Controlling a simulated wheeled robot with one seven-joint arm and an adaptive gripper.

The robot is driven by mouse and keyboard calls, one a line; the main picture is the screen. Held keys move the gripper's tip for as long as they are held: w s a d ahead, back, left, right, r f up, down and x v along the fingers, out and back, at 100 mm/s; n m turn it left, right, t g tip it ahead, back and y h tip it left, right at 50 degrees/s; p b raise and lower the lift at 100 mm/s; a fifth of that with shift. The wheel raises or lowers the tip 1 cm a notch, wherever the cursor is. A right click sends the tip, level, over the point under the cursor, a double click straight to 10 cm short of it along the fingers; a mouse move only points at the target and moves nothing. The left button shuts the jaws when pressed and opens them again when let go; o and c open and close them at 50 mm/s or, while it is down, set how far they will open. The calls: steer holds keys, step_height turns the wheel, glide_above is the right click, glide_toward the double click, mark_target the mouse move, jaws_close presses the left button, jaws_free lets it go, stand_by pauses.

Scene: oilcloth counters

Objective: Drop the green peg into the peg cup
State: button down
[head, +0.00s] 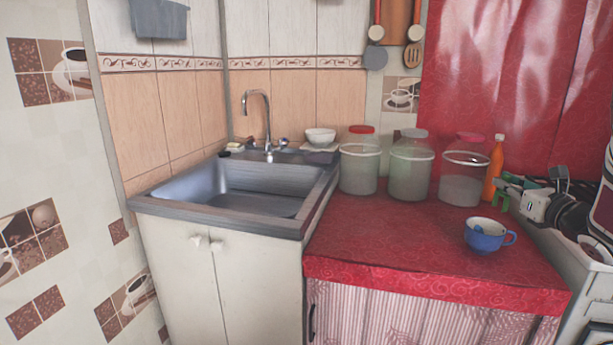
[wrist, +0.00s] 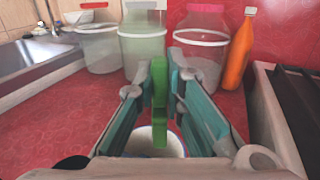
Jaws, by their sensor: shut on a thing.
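The green peg (wrist: 159,100) is upright between the fingers of my gripper (wrist: 159,85) in the wrist view. My gripper is shut on it. The peg cup (head: 485,238) is a blue cup with a pale rim and a handle on its right, standing on the red counter. In the wrist view the cup's pale opening (wrist: 172,150) shows below, with the peg's lower end overlapping it. In the head view my gripper (head: 507,186) and the peg (head: 501,202) are above and slightly right of the cup's rim, apart from it. Part of the cup is hidden by my gripper in the wrist view.
Three lidded glass jars (head: 360,168) stand along the back of the red counter (head: 390,230). An orange bottle (head: 494,170) stands right of them, behind the cup. A metal sink (head: 240,190) is to the left. The counter left of the cup is clear.

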mark_target(507, 205)
steer(key=shift+f+b, duration=0.55)
steer(key=shift+f, duration=1.75)
steer(key=c, duration=1.6)
jaws_free()
steer(key=shift+s, duration=0.1)
steer(key=s, duration=0.4)
steer(key=s+d, duration=0.1)
steer(key=s, duration=0.6)
steer(key=shift+s+d, duration=0.15)
steer(key=shift+s, duration=0.2)
